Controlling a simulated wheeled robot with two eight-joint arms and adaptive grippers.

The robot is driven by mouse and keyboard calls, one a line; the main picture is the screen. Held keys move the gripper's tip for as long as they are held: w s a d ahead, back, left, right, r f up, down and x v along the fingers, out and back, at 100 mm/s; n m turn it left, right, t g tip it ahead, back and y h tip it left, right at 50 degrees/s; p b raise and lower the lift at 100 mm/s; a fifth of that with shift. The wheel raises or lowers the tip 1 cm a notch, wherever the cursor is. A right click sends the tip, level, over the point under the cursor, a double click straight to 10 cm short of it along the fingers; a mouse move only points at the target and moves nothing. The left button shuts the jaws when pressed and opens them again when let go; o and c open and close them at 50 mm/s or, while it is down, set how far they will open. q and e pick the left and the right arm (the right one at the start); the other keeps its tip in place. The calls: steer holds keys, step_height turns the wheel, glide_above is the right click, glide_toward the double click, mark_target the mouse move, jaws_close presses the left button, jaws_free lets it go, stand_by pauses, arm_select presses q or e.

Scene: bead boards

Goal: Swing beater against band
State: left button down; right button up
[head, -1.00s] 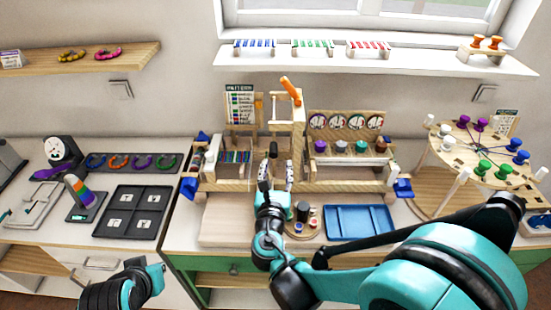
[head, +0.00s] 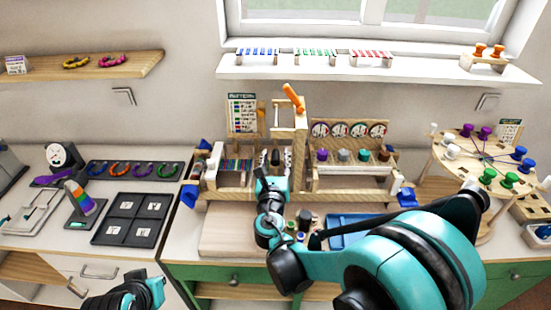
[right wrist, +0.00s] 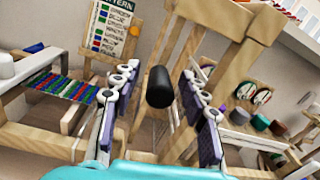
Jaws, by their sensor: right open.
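The beater is a wooden frame with a handle whose black rounded end (right wrist: 160,88) faces me in the right wrist view. My right gripper (head: 275,160) is at the middle of the wooden loom. Its two fingers (right wrist: 158,100) stand apart on either side of the black end, which shows no clear contact with them. The band is a strip of blue, green, red and white threads (right wrist: 62,86) left of the gripper; it also shows in the head view (head: 236,165). My left gripper (head: 150,290) is at the bottom left edge, its jaws not clear.
A pattern card (head: 242,112) stands behind the loom. An orange-handled post (head: 293,97) rises beside it. A round peg wheel (head: 490,160) stands far right.

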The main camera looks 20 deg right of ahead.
jaws_close()
steer(key=shift+w+a+r+m, duration=0.15)
steer(key=shift+a+m, duration=0.35)
steer(key=shift+m, duration=0.3)
steer(key=shift+w+a+r+m, duration=0.15)
steer(key=shift+a+m, duration=0.3)
steer(key=shift+m, duration=0.35)
steer(key=shift+w+a+r+m, duration=0.15)
steer(key=shift+a+m, duration=0.35)
steer(key=shift+m, duration=0.3)
steer(key=shift+f, duration=0.1)
